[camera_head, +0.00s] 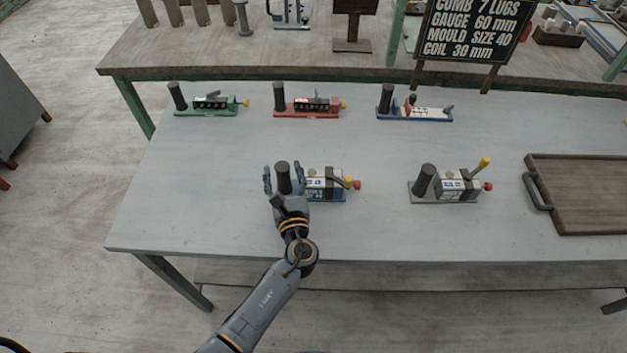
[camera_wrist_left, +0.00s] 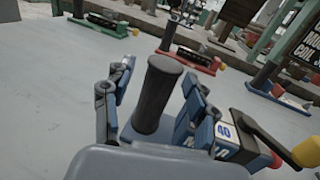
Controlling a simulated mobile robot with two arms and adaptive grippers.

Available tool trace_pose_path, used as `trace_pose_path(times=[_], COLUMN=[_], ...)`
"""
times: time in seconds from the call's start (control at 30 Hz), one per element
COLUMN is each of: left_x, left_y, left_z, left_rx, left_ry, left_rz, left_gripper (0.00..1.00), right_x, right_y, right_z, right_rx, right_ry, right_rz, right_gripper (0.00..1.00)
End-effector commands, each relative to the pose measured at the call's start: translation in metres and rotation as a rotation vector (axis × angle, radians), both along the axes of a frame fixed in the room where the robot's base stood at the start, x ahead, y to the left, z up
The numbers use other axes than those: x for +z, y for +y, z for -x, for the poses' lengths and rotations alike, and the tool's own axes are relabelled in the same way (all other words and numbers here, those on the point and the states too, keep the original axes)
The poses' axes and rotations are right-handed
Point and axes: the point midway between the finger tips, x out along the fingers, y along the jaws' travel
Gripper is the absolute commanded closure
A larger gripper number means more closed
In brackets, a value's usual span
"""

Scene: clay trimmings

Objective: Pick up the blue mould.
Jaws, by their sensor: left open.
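The blue mould (camera_head: 327,184) stands at the front middle of the table, with a blue base, a pale body, a dark lever, yellow and red knobs and an upright dark handle (camera_head: 283,178) at its left end. The wrist view shows the mould (camera_wrist_left: 236,145) with "40" on it. My left gripper (camera_head: 284,173) is open, its fingers on either side of the handle, which also shows in the wrist view (camera_wrist_left: 157,92). Small gaps seem to show beside the handle; contact is hard to tell. My right gripper is out of view.
A similar grey mould (camera_head: 457,186) stands to the right, by a wooden tray (camera_head: 590,195). Behind are green (camera_head: 215,104), red (camera_head: 310,106) and another blue-based device (camera_head: 415,113). A sign (camera_head: 472,30) stands at the back. The table's front left is clear.

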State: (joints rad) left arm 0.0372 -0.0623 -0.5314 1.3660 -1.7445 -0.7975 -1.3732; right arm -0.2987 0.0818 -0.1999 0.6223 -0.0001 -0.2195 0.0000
Motion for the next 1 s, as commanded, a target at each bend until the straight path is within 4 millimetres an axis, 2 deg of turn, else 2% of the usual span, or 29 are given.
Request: trace_pose_path(times=[0.27,0.5,0.57,1.0], left_x=[-0.0007,-0.0006,-0.0006,0.0026], left_y=[0.0007,0.0006,0.0006,0.0003], left_z=[-0.0039,-0.0037,-0.0037,-0.0041], left_rx=[0.0,0.0,0.0,0.0], left_ry=[0.001,0.001,0.001,-0.004], left_rz=[0.0,0.0,0.0,0.002], left_gripper=[0.42,0.89,1.0,1.0], right_x=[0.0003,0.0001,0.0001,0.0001], right_y=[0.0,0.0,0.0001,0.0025], right_z=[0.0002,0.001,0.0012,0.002], right_rx=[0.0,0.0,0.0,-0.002], right_ry=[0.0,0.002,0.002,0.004], right_rz=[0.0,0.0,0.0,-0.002], right_gripper=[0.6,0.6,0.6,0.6])
